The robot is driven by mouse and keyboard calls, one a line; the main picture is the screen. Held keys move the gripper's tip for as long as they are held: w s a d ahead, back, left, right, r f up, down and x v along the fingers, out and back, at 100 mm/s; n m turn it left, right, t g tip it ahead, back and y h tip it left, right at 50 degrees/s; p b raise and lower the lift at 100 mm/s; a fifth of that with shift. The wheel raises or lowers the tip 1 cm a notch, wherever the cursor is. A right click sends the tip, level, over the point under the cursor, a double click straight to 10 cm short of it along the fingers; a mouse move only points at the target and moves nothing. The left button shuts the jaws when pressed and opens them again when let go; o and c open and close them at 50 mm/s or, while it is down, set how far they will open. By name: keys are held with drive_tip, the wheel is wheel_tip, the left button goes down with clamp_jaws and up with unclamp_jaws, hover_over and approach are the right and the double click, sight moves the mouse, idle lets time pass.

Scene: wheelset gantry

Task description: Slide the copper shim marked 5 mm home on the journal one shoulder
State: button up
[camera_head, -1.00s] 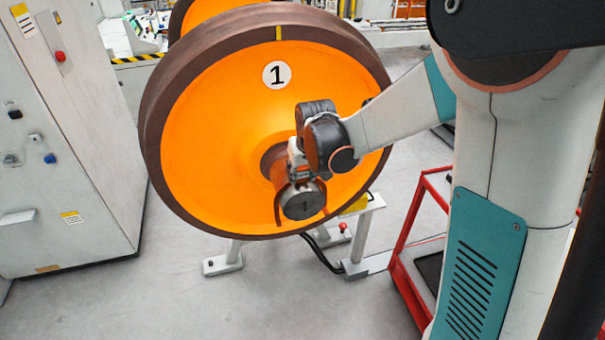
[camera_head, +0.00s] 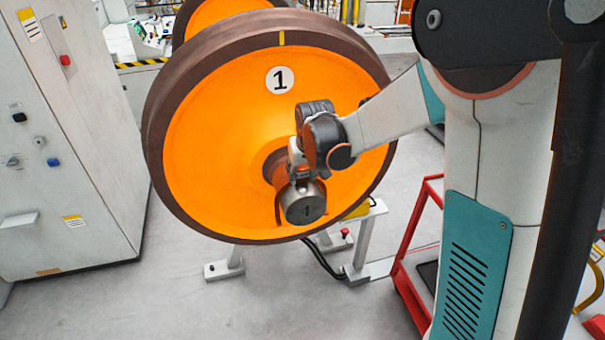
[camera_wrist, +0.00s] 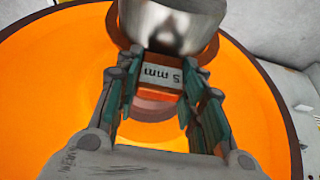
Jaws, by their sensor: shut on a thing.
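My gripper (camera_wrist: 157,80) is shut on the tab of the copper shim (camera_wrist: 152,92), whose pale label reads "5 mm" in the wrist view. A copper-brown curved edge shows on both sides of the steel journal one (camera_wrist: 172,28), so the shim appears to sit astride it. Whether the shim touches the shoulder is hidden.
The orange wheel (camera_head: 215,130) with a brown rim and a 1 label stands on pale stands (camera_head: 361,245). A grey cabinet (camera_head: 60,150) is at left. A red frame (camera_head: 405,255) stands right of the wheel. Clear floor lies in front.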

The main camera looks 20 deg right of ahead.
drive_tip(key=shift+w+b, duration=0.4)
drive_tip(key=shift+w, duration=5.35)
drive_tip(key=o, duration=1.2)
drive_tip(key=v, duration=1.2)
